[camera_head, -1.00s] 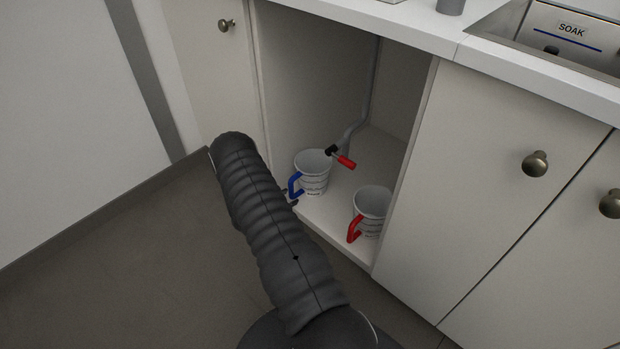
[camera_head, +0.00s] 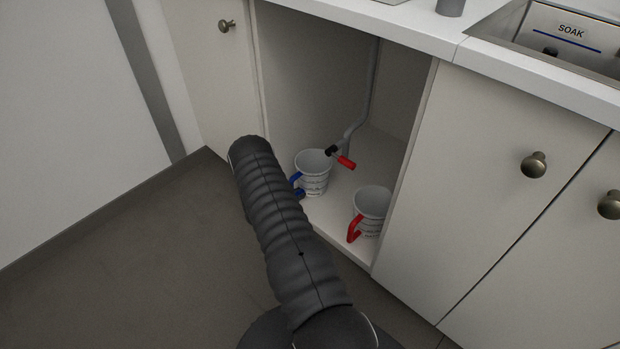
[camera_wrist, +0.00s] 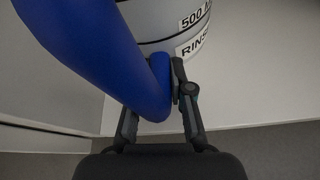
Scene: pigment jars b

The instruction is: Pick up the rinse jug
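The rinse jug (camera_head: 316,178) is a white mug-like jug with a blue handle, standing upright on the cabinet floor. In the wrist view, the jug (camera_wrist: 165,22) shows labels reading 500 and part of RINSE. Its blue handle (camera_wrist: 110,62) comes close to the camera. My gripper (camera_wrist: 158,88) is at the handle, which lies between its fingers. The right finger appears against the handle's side; the left fingertip is hidden behind the handle, so I cannot tell whether they are shut on it. In the head view my arm hides the gripper.
A similar jug with a red handle (camera_head: 370,207) stands to the right inside the cabinet. A grey pipe with a red-handled valve (camera_head: 346,162) is behind. The cabinet's side wall (camera_head: 405,165) and open door (camera_head: 215,75) flank the opening. The counter (camera_head: 420,27) is above.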

